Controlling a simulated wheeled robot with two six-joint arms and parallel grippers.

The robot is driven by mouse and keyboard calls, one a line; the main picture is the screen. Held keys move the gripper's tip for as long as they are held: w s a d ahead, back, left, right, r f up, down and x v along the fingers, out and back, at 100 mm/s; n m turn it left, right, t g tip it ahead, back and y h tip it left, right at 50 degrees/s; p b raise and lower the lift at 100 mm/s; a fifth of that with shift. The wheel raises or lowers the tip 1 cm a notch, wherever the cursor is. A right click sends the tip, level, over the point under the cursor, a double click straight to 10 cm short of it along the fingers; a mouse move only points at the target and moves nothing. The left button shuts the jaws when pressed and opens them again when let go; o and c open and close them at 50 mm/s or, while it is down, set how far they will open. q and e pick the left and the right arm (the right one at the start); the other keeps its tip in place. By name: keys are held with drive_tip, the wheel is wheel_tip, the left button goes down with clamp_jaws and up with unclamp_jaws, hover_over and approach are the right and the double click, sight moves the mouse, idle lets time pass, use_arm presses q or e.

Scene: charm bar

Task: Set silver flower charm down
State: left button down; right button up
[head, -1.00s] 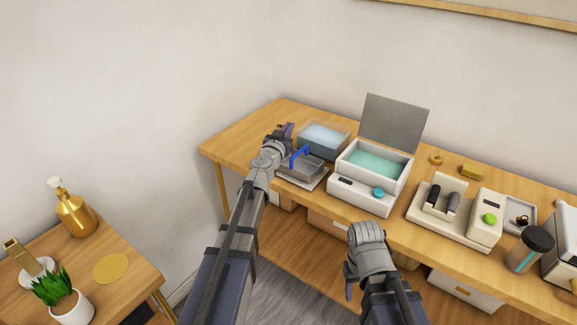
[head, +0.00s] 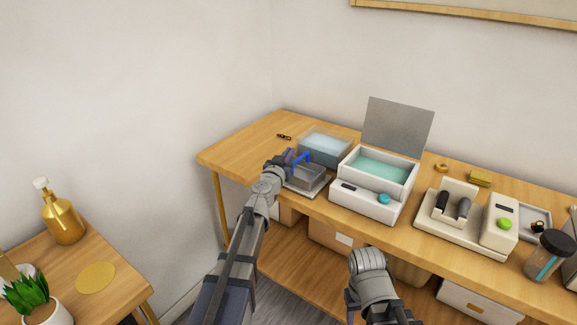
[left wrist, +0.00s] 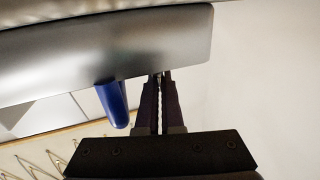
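I cannot make out the silver flower charm in either view, nor whether a thin thing is between the fingers. My right gripper (head: 351,303) hangs low in front of the table, mostly hidden by its arm.
A clear box (head: 325,146) stands behind the basket, and a white lidded machine with a teal bath (head: 383,170) stands to its right. A small dark item (head: 284,136) lies on the wooden table (head: 238,155), whose left end is otherwise clear. A cream device (head: 460,230) is further right.

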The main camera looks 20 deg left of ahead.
use_arm(q)
drive_tip(key=shift+f+b, duration=0.6)
drive_tip(key=shift+f, duration=0.5)
use_arm(e)
drive_tip(key=shift+f, duration=1.15)
use_arm(q)
drive_tip(key=shift+f, duration=0.1)
use_arm(e)
drive_tip(key=shift+f, duration=0.1)
use_arm(q)
drive_tip(key=shift+f, duration=0.15)
drive_tip(key=c, duration=1.1)
unclamp_jaws()
use_arm(e)
drive_tip(key=shift+f, duration=0.1)
use_arm(q)
drive_tip(key=shift+o, duration=0.2)
